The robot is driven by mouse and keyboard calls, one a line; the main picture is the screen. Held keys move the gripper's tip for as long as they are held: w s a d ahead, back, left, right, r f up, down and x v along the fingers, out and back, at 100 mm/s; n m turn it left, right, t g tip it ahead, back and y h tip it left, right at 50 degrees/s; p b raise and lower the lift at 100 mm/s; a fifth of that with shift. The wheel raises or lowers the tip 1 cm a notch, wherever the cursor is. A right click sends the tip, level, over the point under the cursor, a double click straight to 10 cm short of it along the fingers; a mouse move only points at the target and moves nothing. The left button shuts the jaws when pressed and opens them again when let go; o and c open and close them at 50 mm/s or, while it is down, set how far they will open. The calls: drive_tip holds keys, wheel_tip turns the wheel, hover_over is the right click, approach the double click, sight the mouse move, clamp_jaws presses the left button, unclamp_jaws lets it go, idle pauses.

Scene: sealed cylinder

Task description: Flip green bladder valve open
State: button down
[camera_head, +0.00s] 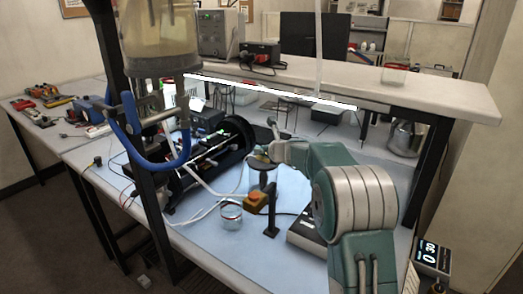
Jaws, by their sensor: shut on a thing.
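My gripper (265,157) is at the left end of my teal and grey arm, low over the blue bench top. It is small in the head view and shut on a small part at the top of a dark stand. I cannot make out the part's colour or shape well enough to say that it is the green bladder valve. A black-framed cylinder rig (208,162) with a clear tube lies just left of my gripper. White hoses (204,185) run from it across the bench. The valve's position cannot be read from here.
A large vessel with yellowish liquid (158,40) hangs at upper left, with a blue hose (165,162). A raised shelf (440,92) crosses behind.

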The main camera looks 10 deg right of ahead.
drive_tip(key=shift+s+a+n+g+y, duration=0.1)
drive_tip(key=shift+a+n+g+y, duration=0.1)
drive_tip(key=shift+n+g+y, duration=1.7)
drive_tip(key=shift+n+t+y, duration=0.3)
drive_tip(key=shift+n+t, duration=0.1)
drive_tip(key=c, duration=0.6)
unclamp_jaws()
drive_tip(key=v, duration=1.1)
drive_tip(key=shift+s+d, duration=0.25)
drive_tip(key=shift+d, duration=0.1)
